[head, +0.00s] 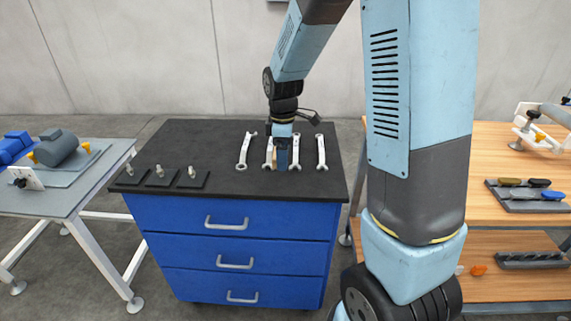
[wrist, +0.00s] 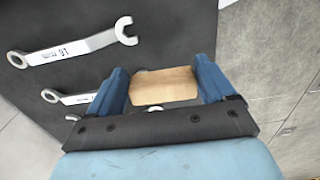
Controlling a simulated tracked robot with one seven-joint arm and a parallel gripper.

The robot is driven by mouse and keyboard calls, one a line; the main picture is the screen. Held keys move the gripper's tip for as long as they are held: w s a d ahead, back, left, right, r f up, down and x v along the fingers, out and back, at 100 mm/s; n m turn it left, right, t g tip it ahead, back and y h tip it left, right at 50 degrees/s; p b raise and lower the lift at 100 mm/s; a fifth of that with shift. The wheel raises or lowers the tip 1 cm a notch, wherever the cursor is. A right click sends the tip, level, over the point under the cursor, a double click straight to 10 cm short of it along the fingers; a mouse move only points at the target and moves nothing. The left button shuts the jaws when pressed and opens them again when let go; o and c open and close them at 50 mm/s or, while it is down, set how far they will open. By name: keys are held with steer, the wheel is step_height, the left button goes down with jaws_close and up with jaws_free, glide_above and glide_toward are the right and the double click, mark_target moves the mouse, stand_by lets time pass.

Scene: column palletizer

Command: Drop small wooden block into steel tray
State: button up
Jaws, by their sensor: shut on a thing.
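The small wooden block (wrist: 165,86) is light brown and sits between the two blue fingers of my gripper (wrist: 163,88) in the wrist view. My gripper is shut on it. In the head view my gripper (head: 281,158) points down over the dark top of the blue workbench, among the wrenches, and mostly hides the block. I cannot tell the exact height of the block above the bench top. I cannot make out a steel tray in either view.
Several wrenches (head: 321,151) lie on the dark top of the blue drawer bench (head: 205,145); one wrench (wrist: 75,45) shows clearly in the wrist view. Three small black pads (head: 161,178) with metal pieces line its front left. A grey table (head: 60,195) stands left, a wooden bench (head: 495,140) right.

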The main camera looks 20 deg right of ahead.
mark_target(285, 173)
steer(key=shift+w+d+f, duration=0.25)
steer(key=shift+w+f, duration=0.15)
steer(key=shift+f, duration=0.25)
steer(key=shift+w+d+f, duration=0.2)
steer(key=shift+w+f, duration=0.2)
steer(key=shift+f, duration=0.25)
step_height(285, 173, down, 3)
steer(key=shift+r, duration=0.1)
steer(key=o, duration=0.9)
steer(key=shift+c, duration=0.2)
